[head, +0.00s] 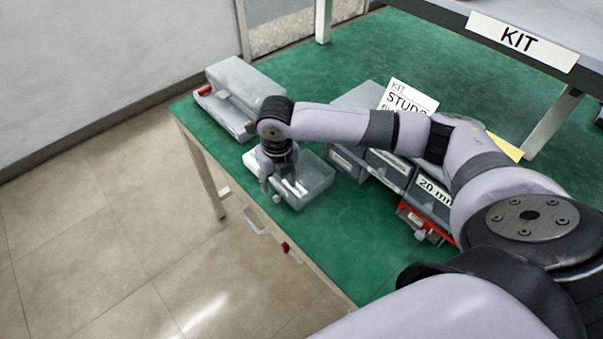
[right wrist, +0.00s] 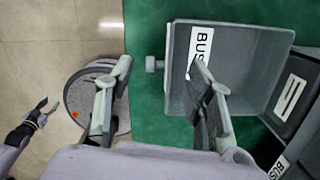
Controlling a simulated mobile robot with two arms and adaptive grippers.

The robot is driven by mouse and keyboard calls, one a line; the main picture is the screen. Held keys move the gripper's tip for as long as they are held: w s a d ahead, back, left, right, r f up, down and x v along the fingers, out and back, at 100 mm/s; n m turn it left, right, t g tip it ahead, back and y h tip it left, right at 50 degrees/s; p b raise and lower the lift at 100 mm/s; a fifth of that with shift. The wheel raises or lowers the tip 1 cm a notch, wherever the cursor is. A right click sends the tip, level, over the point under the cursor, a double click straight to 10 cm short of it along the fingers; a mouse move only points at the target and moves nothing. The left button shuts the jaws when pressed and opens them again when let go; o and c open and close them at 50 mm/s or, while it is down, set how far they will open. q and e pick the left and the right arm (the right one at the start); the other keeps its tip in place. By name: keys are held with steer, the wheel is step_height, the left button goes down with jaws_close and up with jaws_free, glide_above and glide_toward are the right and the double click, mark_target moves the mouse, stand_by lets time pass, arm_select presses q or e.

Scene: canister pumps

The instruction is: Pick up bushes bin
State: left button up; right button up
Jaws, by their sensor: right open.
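The bushes bin, a grey open-topped bin (head: 318,172), stands on the green table near its front edge. In the right wrist view the bin (right wrist: 258,75) shows a white label reading "BUS" and a small knob on its front wall. The bin looks empty inside. My right gripper (head: 279,188) is over the bin's front wall. In the right wrist view my right gripper (right wrist: 160,66) is open, one finger over the bin's inside and the other outside the front wall. Contact cannot be told. My left gripper (right wrist: 50,104) shows small at the left, open and empty.
A row of grey drawers (head: 346,162) stands right of the bin, one with a red front (head: 420,222). Another grey container (head: 245,82) lies at the far left of the table. A shelf with a KIT sign (head: 521,41) stands behind. The green surface in front of the drawers is clear.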

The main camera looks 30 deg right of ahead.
mark_target(277, 191)
steer(key=shift+w+f+p, duration=0.25)
steer(key=shift+f, duration=1.15)
steer(key=shift+w+f+p, duration=0.2)
steer(key=shift+f+p, duration=0.05)
steer(key=shift+f, duration=1.1)
steer(key=shift+c, duration=0.3)
jaws_close()
